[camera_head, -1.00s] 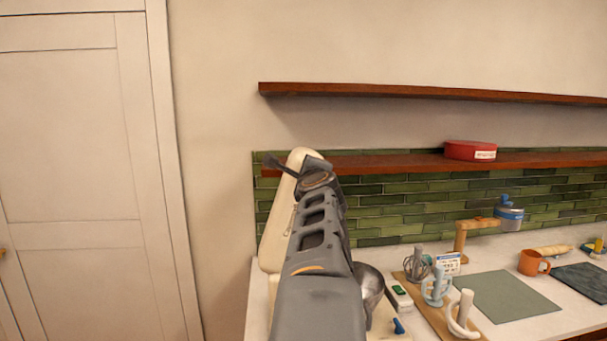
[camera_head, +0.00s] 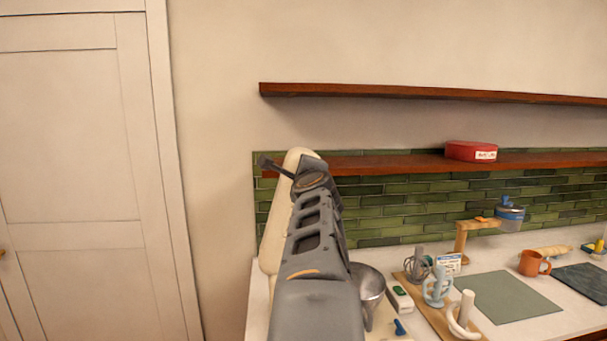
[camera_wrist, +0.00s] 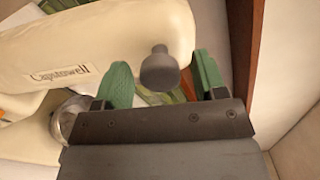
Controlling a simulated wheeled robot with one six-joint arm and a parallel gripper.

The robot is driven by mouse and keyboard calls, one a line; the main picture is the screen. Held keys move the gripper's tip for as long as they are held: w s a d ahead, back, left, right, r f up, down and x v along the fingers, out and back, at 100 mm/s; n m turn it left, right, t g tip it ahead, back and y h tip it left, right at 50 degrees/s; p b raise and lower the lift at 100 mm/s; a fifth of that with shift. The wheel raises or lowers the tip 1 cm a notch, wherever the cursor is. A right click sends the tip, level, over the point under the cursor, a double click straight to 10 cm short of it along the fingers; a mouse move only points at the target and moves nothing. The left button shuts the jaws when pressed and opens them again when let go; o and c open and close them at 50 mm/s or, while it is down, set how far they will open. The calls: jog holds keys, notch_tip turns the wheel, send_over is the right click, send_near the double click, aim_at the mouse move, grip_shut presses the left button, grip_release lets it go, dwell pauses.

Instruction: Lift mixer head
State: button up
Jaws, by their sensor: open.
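The cream mixer head (camera_wrist: 80,55), lettered "Capstowell", fills the upper left of the wrist view. A dark grey round knob (camera_wrist: 158,70) stands out at its end. My gripper (camera_wrist: 160,62) is open, with one green finger on each side of the knob in the picture; I cannot tell whether either touches it. In the head view the mixer head (camera_head: 298,160) stands steeply tilted up, partly hidden behind my grey arm. The metal bowl (camera_head: 371,284) shows to the right of the arm. My fingers are hidden in that view.
Two wooden shelves (camera_head: 430,92) run along the wall, the lower holding a red tin (camera_head: 471,151). Right of the mixer, a wooden board (camera_head: 440,318) holds mixer attachments. A green mat (camera_head: 505,297) and an orange mug (camera_head: 533,263) lie further right.

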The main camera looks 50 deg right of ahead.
jog(key=shift+a, duration=0.1)
jog(key=v, duration=0.7)
jog(key=shift+s+b, duration=0.2)
jog(key=shift+b, duration=0.15)
jog(key=shift+w+a, duration=0.1)
jog(key=shift+a, duration=0.05)
